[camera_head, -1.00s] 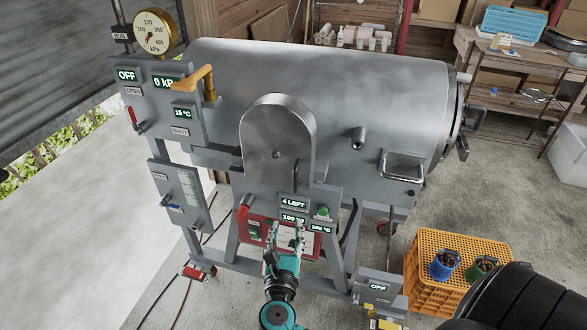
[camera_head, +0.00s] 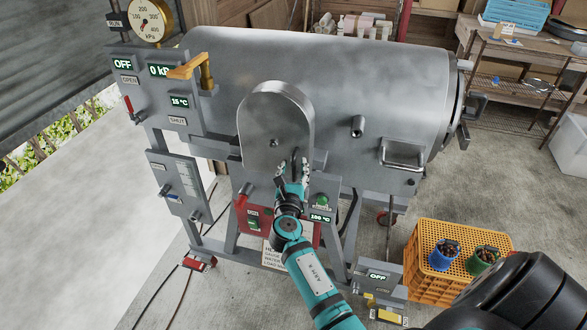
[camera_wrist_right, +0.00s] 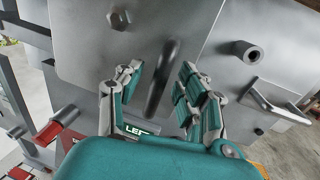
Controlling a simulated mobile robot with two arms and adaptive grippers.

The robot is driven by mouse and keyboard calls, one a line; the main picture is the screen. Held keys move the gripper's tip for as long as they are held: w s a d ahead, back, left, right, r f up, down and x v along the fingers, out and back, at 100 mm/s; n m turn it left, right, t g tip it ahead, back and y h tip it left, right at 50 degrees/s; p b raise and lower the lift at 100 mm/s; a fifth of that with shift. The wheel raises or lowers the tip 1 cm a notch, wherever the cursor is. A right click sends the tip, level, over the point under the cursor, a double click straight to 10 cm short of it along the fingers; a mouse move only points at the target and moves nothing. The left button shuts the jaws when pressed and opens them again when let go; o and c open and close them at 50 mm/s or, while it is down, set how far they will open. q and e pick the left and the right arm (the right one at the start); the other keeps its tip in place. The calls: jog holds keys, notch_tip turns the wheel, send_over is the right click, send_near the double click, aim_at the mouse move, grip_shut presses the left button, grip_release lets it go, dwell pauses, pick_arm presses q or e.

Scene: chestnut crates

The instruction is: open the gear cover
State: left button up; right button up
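The gear cover (camera_head: 276,115) is a grey arch-topped plate on the front of the big steel drum, and it looks closed. In the wrist view the cover (camera_wrist_right: 85,50) fills the upper left, with a bolt on it and a dark upright bar handle (camera_wrist_right: 163,75). My right gripper (camera_head: 292,172) is at the cover's lower right edge. In the wrist view its fingers (camera_wrist_right: 158,85) are apart, one on each side of the handle. I see no clear contact with the handle. My left gripper is not in view.
A control panel with gauge (camera_head: 151,20) and a yellow lever (camera_head: 195,70) stands left of the cover. A red-handled lever (camera_head: 242,195) is just left of my right gripper. An orange crate (camera_head: 430,270) with cups stands on the floor at right.

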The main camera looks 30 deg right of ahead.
jog(key=shift+w+d, duration=0.25)
jog(key=shift+w, duration=0.1)
jog(key=shift+c, duration=0.2)
grip_shut()
